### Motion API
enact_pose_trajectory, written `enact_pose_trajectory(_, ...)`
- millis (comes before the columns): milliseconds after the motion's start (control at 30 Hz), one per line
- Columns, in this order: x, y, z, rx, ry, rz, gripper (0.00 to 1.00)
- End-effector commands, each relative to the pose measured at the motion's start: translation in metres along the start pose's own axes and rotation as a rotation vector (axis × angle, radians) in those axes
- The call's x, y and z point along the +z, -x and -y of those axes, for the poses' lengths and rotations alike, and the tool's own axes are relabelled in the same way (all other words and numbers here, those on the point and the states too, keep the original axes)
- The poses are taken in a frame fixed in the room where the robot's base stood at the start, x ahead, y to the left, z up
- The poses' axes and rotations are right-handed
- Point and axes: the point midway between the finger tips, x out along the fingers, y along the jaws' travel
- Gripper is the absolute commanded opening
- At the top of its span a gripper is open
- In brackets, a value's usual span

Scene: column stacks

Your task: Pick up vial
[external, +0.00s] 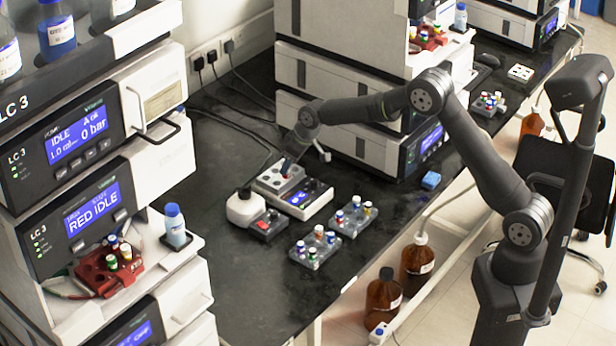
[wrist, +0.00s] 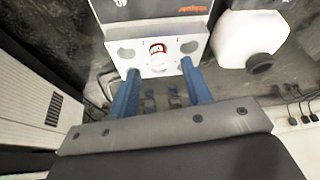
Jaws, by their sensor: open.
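The vial (wrist: 158,49), with a red-rimmed white cap, sits upright in the middle hole of a small white-grey instrument (wrist: 165,15). In the external view the vial (external: 284,172) is a small red spot on top of the instrument (external: 316,197), partly hidden by my finger. My gripper (wrist: 158,68) is open, its two blue fingers apart on either side of the vial's line and the vial standing free between and beyond the tips. In the external view my gripper (external: 290,163) is just above the instrument's top.
Large white instrument stacks (external: 340,90) stand behind. The dark bench (external: 215,270) is clear at front left.

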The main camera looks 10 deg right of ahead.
Motion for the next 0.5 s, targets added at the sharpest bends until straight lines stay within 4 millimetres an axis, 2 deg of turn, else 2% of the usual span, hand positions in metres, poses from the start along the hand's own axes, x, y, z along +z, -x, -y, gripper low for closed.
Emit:
enact_pose_trajectory(100, -0.001, -0.016, 0.0, -0.001, 0.0, 0.0, 0.45)
enact_pose_trajectory(200, -0.001, -0.022, 0.0, -0.001, 0.001, -0.001, 0.45)
enact_pose_trajectory(467, -0.001, -0.024, 0.0, -0.001, 0.001, -0.001, 0.45)
enact_pose_trajectory(500, -0.001, -0.024, 0.0, -0.001, 0.001, -0.001, 0.37)
